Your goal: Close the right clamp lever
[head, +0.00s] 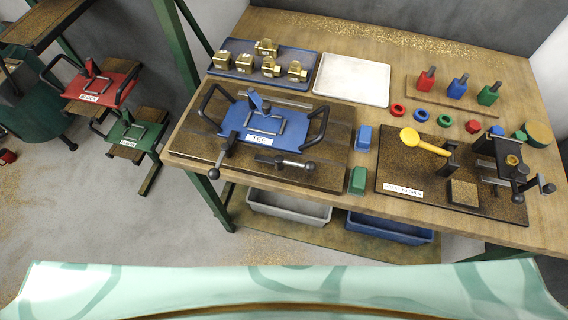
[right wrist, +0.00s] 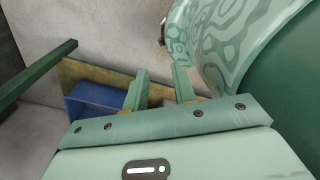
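A blue fixture plate (head: 285,118) with black side handles and a white label lies on a dark base board (head: 190,146) on the workbench. Two black clamp levers with round knobs are at its front edge. The left clamp lever (head: 226,152) slants toward the front. The right clamp lever (head: 285,163) lies roughly sideways along the front edge, its knob end at the right. I cannot tell whether either clamps the plate. My right gripper (right wrist: 160,72) shows only in the right wrist view, fingers apart and empty, away from the clamps. My left gripper is not in view.
A grey bin (head: 290,207) and a blue bin (head: 390,228) stand below.

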